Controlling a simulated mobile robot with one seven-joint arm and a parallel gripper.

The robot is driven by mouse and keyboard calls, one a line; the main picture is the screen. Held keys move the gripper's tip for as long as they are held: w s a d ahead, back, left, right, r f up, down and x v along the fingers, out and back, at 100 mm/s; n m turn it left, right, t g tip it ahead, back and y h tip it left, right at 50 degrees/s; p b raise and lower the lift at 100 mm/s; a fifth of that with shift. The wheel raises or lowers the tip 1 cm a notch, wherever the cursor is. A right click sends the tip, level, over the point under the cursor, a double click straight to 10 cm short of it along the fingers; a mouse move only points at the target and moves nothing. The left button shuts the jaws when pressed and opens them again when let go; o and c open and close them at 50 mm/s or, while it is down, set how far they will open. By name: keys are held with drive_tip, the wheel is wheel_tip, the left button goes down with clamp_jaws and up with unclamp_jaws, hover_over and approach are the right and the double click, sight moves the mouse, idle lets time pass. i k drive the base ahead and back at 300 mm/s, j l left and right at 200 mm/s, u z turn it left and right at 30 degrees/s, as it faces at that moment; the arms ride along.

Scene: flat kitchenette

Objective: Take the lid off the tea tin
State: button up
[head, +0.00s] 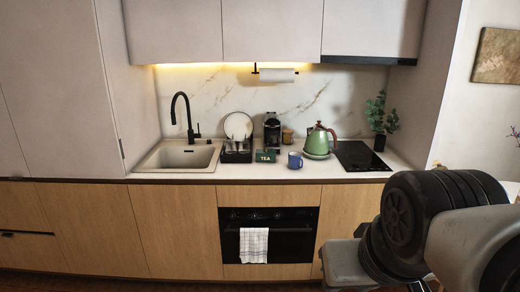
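The tea tin (265,156) is a small dark green box with "TEA" on its front, standing on the counter (237,174). It is at the centre of the head view, in front of the coffee machine. Its top is small here, and I cannot make out the lid's edge. My arm fills the lower right of the view, well away from the tin.
A blue mug (295,161) and a green kettle (318,144) stand right of the tin. A dish rack (236,155) with a plate is to its left, then the sink (178,157). A black coffee machine (272,131) is behind. The hob (358,156) is farther right.

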sight(259, 158)
drive_tip(key=i+j, duration=0.1)
drive_tip(key=i, duration=0.65)
drive_tip(key=i+j, duration=0.15)
drive_tip(key=i, duration=0.6)
drive_tip(key=i+j, duration=0.1)
drive_tip(key=i, duration=0.6)
drive_tip(key=i+j, duration=0.1)
drive_tip(key=i, duration=0.65)
